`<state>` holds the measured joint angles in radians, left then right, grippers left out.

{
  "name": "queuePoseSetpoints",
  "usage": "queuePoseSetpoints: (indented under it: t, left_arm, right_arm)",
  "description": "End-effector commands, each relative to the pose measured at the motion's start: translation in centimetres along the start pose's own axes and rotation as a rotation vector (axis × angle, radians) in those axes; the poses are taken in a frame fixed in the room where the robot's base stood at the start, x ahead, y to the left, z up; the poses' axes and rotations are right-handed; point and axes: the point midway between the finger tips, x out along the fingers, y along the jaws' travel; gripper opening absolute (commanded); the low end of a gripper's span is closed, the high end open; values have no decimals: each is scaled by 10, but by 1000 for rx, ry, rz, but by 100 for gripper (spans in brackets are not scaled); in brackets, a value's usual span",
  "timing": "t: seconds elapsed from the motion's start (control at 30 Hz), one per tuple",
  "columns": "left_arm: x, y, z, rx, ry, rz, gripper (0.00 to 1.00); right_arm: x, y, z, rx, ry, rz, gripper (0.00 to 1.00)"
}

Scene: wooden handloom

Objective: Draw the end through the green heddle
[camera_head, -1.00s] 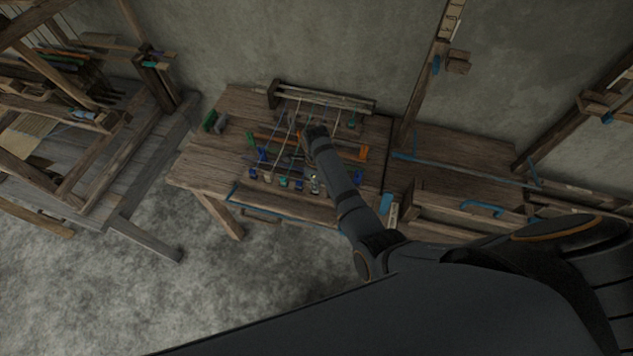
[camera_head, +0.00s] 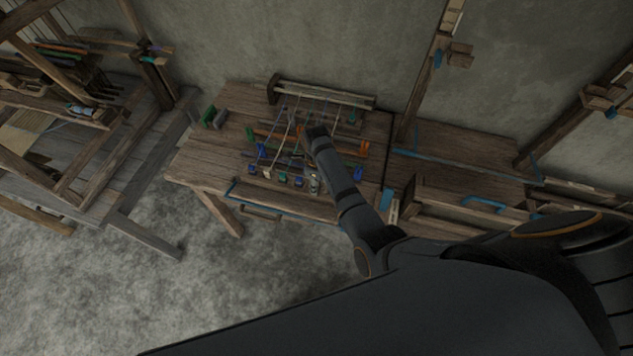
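The work table (camera_head: 225,165) carries a small rig with a wooden beam (camera_head: 325,94) at its back. Pale and dark threads (camera_head: 290,125) run from the beam toward the front. Bars with coloured end pieces lie across the rig, with a green end piece (camera_head: 250,134), an orange one (camera_head: 364,148) and a blue one (camera_head: 358,174). I cannot make out the green heddle's eye or a thread end. My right gripper (camera_head: 316,131) is over the middle of the rig, among the threads and bars. Its fingers are too small and dark to read. My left gripper is not in view.
Several small coloured weights (camera_head: 284,179) sit along the front of the rig. Green and grey blocks (camera_head: 210,115) stand at the table's left. A large loom (camera_head: 70,130) stands at the left. A wooden frame (camera_head: 460,185) with blue edges adjoins at the right.

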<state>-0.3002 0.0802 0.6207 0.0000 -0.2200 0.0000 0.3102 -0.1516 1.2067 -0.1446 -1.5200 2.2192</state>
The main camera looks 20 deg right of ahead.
Motion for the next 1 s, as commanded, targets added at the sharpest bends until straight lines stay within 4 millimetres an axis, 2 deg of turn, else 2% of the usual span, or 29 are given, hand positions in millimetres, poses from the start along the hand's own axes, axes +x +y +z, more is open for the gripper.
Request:
queuePoseSetpoints:
  t: [0.13,0.4,0.5,1.0]
  left_arm:
    - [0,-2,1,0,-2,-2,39]
    - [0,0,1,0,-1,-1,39]
    - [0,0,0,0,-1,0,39]
    - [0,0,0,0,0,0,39]
  right_arm:
    - [-9,0,0,0,-1,-1,39]
    - [-59,0,1,0,-3,-2,39]
    - [-70,0,0,0,-1,0,39]
    - [-75,0,0,0,0,0,39]
